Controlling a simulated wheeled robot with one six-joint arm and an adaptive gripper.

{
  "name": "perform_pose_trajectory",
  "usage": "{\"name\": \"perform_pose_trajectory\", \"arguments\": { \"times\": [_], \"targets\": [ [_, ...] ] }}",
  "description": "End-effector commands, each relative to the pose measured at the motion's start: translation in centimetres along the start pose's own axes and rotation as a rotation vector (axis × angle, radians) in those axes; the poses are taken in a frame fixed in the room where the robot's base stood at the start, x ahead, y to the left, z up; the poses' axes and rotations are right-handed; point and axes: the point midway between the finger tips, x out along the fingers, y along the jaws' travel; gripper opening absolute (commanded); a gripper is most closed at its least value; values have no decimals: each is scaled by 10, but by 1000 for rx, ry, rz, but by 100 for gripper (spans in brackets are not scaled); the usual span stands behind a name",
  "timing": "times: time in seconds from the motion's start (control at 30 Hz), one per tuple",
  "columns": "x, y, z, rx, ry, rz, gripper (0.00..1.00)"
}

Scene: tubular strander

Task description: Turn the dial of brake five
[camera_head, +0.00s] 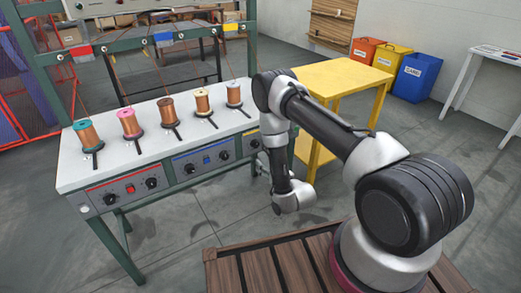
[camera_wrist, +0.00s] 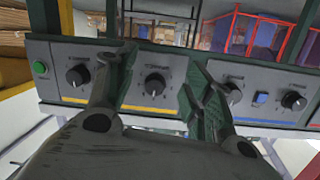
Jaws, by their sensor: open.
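My gripper (camera_wrist: 152,72) is open in the wrist view, which is upside down. Its two fingers stand apart, with a black round dial (camera_wrist: 155,84) on the yellow-striped panel (camera_wrist: 130,103) seen between them. The fingers do not visibly touch this dial, and its label is too small to read. A second black dial (camera_wrist: 76,76) of that panel lies left of the fingers. In the head view the yellow-striped panel is partly hidden by my arm, and one dial (camera_head: 254,143) shows at its left. My gripper cannot be made out there.
The blue-striped panel (camera_wrist: 272,124) adjoins, with two dials and a blue button (camera_wrist: 262,98); the right finger is close to its nearer dial (camera_wrist: 232,92). A green button (camera_wrist: 40,68) is at the far left. Copper spools (camera_head: 202,101) stand on the white bench (camera_head: 75,170). A yellow table (camera_head: 345,75) stands behind my arm.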

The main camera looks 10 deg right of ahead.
Motion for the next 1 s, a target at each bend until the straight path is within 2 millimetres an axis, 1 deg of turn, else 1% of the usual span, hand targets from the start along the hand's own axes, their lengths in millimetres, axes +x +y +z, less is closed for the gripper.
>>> {"name": "perform_pose_trajectory", "arguments": {
  "times": [0.03, 0.1, 0.2, 0.27, 0.6, 0.7, 0.83, 1.0],
  "targets": [
    [0, -2, -15, 6, 64, -10, 52],
    [-2, -5, -31, 12, 132, -22, 52],
    [-1, -7, -42, 17, 176, -29, 52],
    [5, -7, -45, 20, 182, -31, 52],
    [58, -8, -54, 22, 180, -29, 52],
    [68, -8, -55, 22, 179, -29, 52],
    [72, -8, -56, 22, 177, -28, 52],
    [73, -8, -56, 22, 177, -28, 52]
  ]
}}
